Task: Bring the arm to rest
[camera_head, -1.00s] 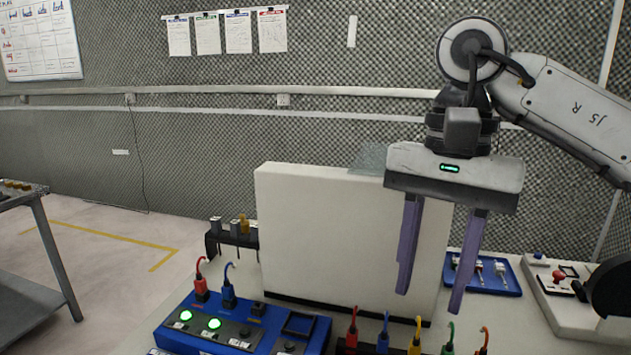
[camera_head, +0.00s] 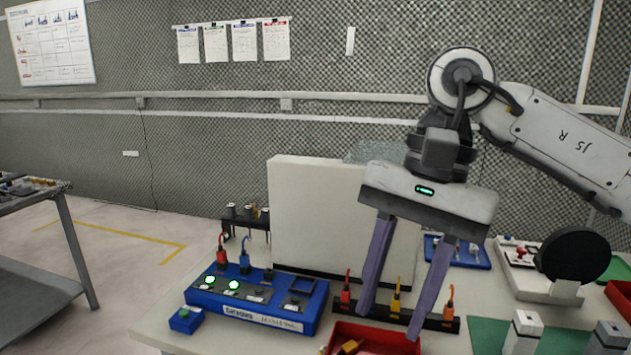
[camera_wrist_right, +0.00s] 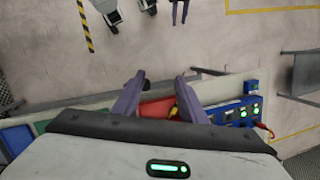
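My right arm comes in from the right in the head view. Its gripper (camera_head: 390,325) hangs with purple fingers pointing down over the bench, spread apart with nothing between them. The fingers pass in front of a rack of coloured plugs (camera_head: 452,324), and the tips overlap the red tray (camera_head: 336,345) in the picture. The right wrist view also shows this gripper (camera_wrist_right: 161,82) open and empty. My left gripper is not in the head view. Small purple fingers (camera_wrist_right: 179,12) at the top edge of the right wrist view look like it, too small and cut off to judge.
A blue panel (camera_head: 262,318) with green lights stands left of the rack. A pale upright board (camera_head: 312,215) stands behind. A blue tray (camera_head: 478,258) and a round black disc (camera_head: 573,256) are at right. A grey side table (camera_head: 30,255) is at far left, with open floor between.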

